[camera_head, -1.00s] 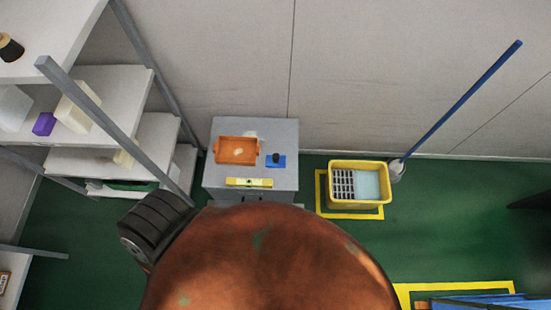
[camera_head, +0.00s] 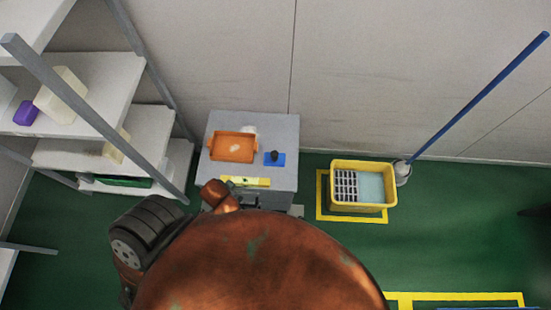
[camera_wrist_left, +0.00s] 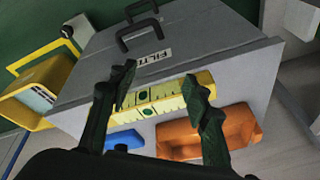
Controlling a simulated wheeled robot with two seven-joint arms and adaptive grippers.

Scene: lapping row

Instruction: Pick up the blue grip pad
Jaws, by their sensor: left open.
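The blue grip pad (camera_head: 268,160) lies on top of a grey cabinet (camera_head: 285,130), with a small dark knob-like piece on it. Its blue surface also shows in the left wrist view (camera_wrist_left: 125,139), low in the picture and partly hidden by my gripper. My left gripper (camera_wrist_left: 160,90) is open, its two dark fingers apart with nothing held between them. A yellow level (camera_wrist_left: 150,104) shows between and beyond the fingers, with the pad nearer the left finger. In the head view my copper arm hides the gripper. My right gripper is not in view.
An orange tray (camera_head: 233,147) sits left of the pad, and the yellow level lies in front. A white shelf rack (camera_head: 95,100) stands at the left. A yellow mop bucket (camera_head: 362,205) with a blue-handled mop (camera_head: 480,95) stands right on the green floor.

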